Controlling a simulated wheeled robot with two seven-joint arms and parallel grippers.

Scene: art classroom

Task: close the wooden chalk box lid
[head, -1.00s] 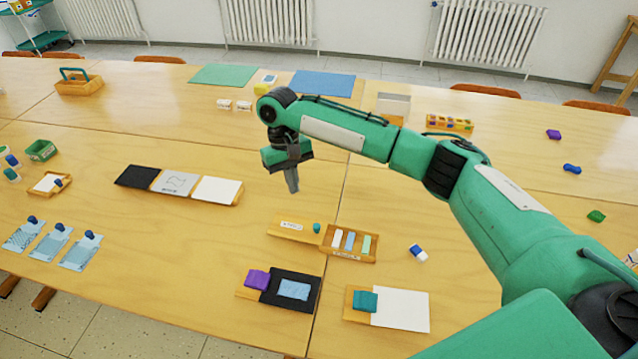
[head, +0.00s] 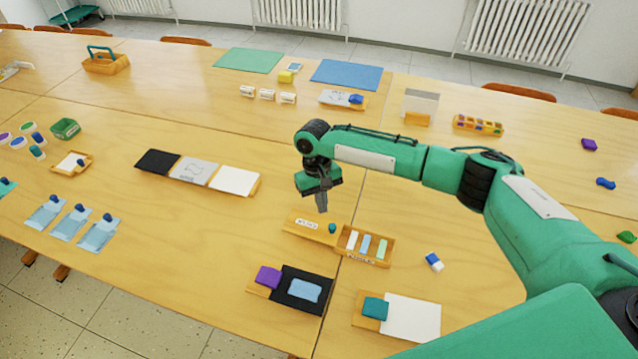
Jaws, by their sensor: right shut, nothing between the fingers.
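The wooden chalk box (head: 386,258) stands on the table in the lower middle, with white, blue and green chalk sticks showing inside. Its lid (head: 298,227) is open and lies out flat to the left of the box. My right gripper (head: 322,207) is shut and empty, pointing down. It appears just above and behind the lid, near the knob; I cannot tell its exact height. My left gripper is not in view.
A blue-and-white eraser-like block (head: 433,261) lies right of the box. In front are a board with a purple block (head: 268,277) and one with a teal block (head: 375,308). A row of three panels (head: 234,181) lies to the left.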

